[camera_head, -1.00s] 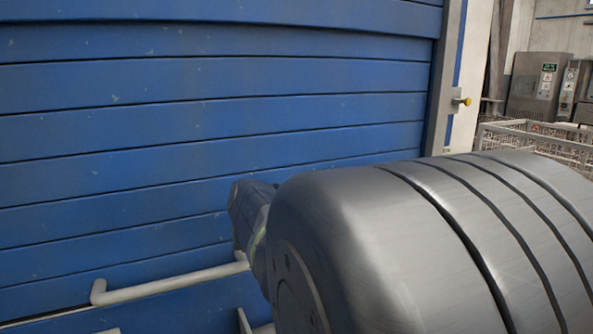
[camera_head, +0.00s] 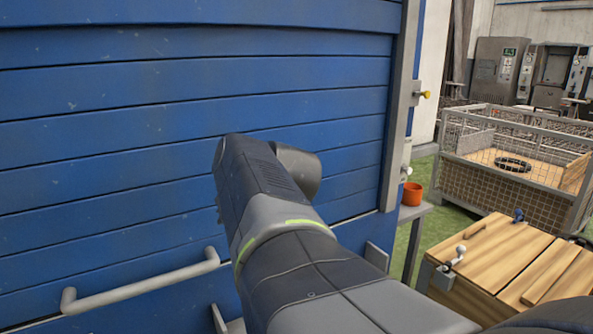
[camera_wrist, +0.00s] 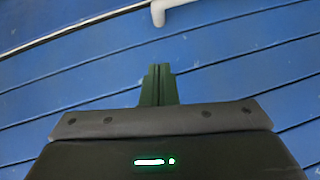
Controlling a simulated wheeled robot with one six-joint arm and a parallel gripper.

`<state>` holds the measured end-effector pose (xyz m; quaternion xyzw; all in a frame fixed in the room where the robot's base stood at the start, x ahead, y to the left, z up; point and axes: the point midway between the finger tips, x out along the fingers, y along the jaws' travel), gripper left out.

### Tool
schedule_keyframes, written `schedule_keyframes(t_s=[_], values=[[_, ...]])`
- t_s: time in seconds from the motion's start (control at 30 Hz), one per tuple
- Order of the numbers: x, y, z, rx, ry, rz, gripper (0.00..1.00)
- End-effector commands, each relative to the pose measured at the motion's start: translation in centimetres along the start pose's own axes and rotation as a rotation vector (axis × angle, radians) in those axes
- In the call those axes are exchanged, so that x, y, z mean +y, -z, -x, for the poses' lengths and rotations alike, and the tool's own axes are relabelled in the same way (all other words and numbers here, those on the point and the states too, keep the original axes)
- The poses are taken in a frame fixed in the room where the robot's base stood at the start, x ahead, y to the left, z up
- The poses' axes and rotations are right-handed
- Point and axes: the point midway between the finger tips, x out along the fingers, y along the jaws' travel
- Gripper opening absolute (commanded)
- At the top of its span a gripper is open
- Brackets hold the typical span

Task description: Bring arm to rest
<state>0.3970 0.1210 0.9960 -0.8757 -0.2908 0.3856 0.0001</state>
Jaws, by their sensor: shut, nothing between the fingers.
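My gripper (camera_wrist: 158,84) shows in the wrist view with its two dark fingers together, shut and empty. Blue slatted boards (camera_wrist: 60,90) fill the view beyond it, and part of a pale handle (camera_wrist: 172,12) shows at the top. In the head view my arm (camera_head: 290,235) reaches from the lower right toward the blue slatted wall (camera_head: 110,130). The fingers are hidden there. The pale bar handle (camera_head: 140,284) is on the wall, left of my arm and apart from it.
At the right are a wooden crate (camera_head: 490,262) with a small clamp, an orange pot (camera_head: 412,193) on a narrow ledge, and a wire mesh bin (camera_head: 500,185) holding a black ring (camera_head: 512,164). Grey machines (camera_head: 500,70) stand behind. Green floor shows between them.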

Motion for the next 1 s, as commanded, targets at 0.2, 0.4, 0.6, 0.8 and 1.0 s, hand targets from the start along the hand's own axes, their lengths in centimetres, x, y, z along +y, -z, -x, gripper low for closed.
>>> schedule_keyframes(t_s=[0.2,0.4,0.6,0.8,1.0], values=[[0.0,-0.1,-0.7,-0.001,0.0,0.0,0.0],[0.0,-0.2,-3.9,-0.004,0.001,0.0,0.0],[0.0,-0.3,-7.7,-0.004,0.002,0.0,0.0],[0.2,-1.1,-10.9,-0.003,0.001,0.001,0.0],[0.5,-2.6,-11.7,-0.008,0.001,0.0,0.0]])
